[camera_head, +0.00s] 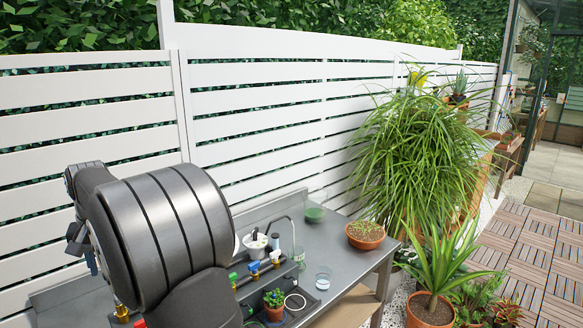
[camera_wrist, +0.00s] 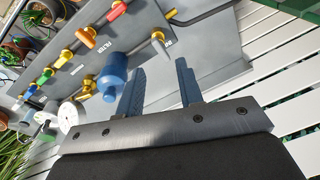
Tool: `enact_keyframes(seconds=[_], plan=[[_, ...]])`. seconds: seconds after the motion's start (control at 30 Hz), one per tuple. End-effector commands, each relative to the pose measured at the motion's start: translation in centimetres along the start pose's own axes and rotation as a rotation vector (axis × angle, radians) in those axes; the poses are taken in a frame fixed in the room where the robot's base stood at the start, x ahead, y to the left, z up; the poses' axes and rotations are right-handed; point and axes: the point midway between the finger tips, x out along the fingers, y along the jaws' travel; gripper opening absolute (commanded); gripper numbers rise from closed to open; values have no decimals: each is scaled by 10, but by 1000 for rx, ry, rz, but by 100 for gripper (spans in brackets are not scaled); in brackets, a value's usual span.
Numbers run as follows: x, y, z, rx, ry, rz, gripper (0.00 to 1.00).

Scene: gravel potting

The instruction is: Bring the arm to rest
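My gripper (camera_wrist: 160,68) shows in the wrist view with its two blue-grey fingers apart and nothing held between them. It hangs over the grey bench, near a row of labelled valves. In the head view my dark arm covers the left middle of the picture, and a part of my gripper (camera_head: 90,258) shows at its left side, in front of the white fence. The fingertips are hard to make out there.
The grey bench (camera_head: 345,255) carries colored valves (camera_head: 255,266), a pot of gravel or soil (camera_head: 365,235), a glass (camera_head: 323,278) and a small plant (camera_head: 274,300). A blue cylinder (camera_wrist: 112,75) lies left of my fingers. The white fence (camera_head: 260,100) stands behind; large plants stand right.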

Motion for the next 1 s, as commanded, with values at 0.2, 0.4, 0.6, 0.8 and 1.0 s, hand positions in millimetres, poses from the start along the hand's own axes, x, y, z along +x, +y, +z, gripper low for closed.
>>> enact_keyframes(seconds=[0.2, 0.4, 0.6, 0.8, 1.0], plan=[[-10, 1, 4, -41, 44, 2, 34], [-12, 1, 5, -49, 52, 3, 34], [-12, 1, 5, -49, 52, 3, 34], [-5, 0, 2, -27, 28, 1, 34], [12, 0, -5, 40, -48, 1, 34]])
